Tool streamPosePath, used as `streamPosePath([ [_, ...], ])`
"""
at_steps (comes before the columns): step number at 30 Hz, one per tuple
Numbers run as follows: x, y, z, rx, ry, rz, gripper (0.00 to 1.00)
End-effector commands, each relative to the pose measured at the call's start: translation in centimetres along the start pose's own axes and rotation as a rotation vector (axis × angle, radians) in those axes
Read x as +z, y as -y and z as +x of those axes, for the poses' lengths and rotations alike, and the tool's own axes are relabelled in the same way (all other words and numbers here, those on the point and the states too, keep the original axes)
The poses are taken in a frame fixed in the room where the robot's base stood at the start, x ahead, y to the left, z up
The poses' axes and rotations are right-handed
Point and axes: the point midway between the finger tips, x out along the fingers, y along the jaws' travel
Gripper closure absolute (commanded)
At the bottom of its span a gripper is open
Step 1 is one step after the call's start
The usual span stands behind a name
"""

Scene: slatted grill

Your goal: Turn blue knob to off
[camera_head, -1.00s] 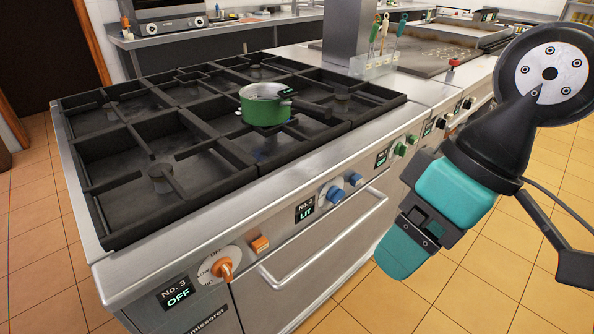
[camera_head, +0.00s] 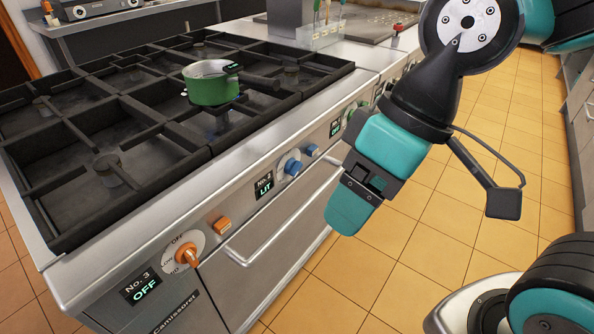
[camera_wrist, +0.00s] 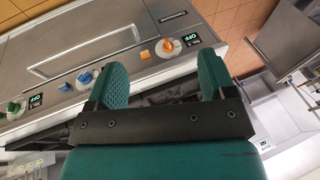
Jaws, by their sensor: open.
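The blue knob (camera_head: 292,167) is on the stove's front panel, right of a display (camera_head: 264,186) reading "No. 2 LIT". A smaller blue control (camera_head: 312,150) sits just right of it. My gripper (camera_head: 345,210) hangs in front of the panel, to the right of the blue knob and apart from it. In the wrist view my gripper (camera_wrist: 160,85) has its two teal fingers spread with nothing held between them. The blue knob (camera_wrist: 84,78) also shows there, just left of the left finger, with the smaller blue control (camera_wrist: 64,87) beside it.
An orange knob (camera_head: 187,255) with a "No. 3 OFF" display (camera_head: 140,287) is at the near left. A green pot (camera_head: 212,85) stands on the black grates. An oven handle (camera_head: 285,208) runs below the panel. Tiled floor (camera_head: 400,255) is open to the right.

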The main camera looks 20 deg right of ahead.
Motion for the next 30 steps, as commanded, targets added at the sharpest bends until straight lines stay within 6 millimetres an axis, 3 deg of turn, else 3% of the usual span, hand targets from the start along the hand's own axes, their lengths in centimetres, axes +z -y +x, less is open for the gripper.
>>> streamPosePath([
  [9,-3.5,-6.1,11.4,-0.116,-0.275,-0.287,0.23],
  [15,-6.1,-11.9,16.9,-0.097,-0.564,-0.474,0.23],
  [20,-7.4,-17.9,20.1,0.011,-0.808,-0.582,0.23],
  [24,-7.4,-24.0,22.2,0.176,-1.004,-0.639,0.23],
  [30,-6.0,-31.5,23.2,0.441,-1.186,-0.662,0.23],
])
